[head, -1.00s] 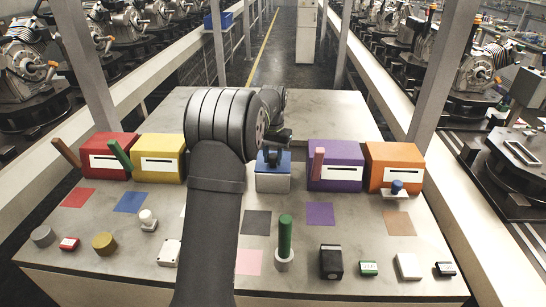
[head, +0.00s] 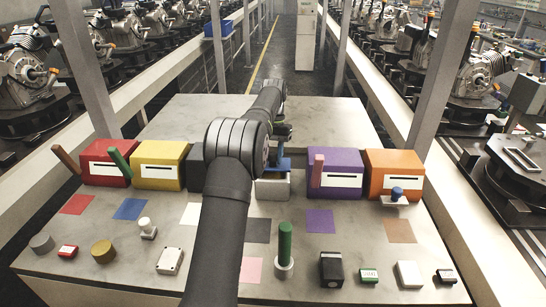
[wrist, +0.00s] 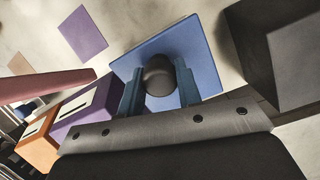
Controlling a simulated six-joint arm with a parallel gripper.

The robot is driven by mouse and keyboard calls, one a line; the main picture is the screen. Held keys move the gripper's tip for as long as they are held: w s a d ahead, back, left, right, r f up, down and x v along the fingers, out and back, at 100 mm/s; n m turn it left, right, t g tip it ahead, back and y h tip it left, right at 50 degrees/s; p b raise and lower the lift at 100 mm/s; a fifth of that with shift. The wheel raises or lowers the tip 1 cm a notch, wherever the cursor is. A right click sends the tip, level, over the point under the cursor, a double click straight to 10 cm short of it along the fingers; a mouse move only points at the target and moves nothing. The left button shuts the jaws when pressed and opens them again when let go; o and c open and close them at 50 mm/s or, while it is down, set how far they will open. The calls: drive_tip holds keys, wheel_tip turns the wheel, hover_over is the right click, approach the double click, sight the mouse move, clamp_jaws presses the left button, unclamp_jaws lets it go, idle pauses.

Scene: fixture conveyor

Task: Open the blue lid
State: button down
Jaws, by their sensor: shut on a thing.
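The blue lid (wrist: 195,52) fills the upper middle of the wrist view, a flat square with a dark round knob (wrist: 158,76). My gripper (wrist: 157,72) is shut on the knob, one finger on each side. In the head view the blue lid (head: 284,164) shows at the top of a small grey box (head: 272,189), between the black and purple boxes. My arm partly hides it there. I cannot tell whether the lid touches the box or is a little above it.
A purple box (head: 345,178) with a pink bar stands close on the right, with an orange box (head: 393,170) beyond. A black box (head: 197,172) stands left, partly behind my arm. Red (head: 104,172) and yellow (head: 158,175) boxes are farther left. The table behind is clear.

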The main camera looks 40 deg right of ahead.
drive_tip(key=c, duration=1)
unclamp_jaws()
drive_tip(key=shift+c, duration=0.2)
drive_tip(key=shift+r, duration=0.1)
wheel_tip(320, 180, up, 4)
drive_tip(key=shift+f, duration=0.25)
drive_tip(key=s+d+r, duration=0.2)
drive_tip(key=s+r, duration=0.5)
drive_tip(key=s, duration=0.4)
drive_tip(key=shift+s+r, duration=0.15)
drive_tip(key=shift+s, duration=0.1)
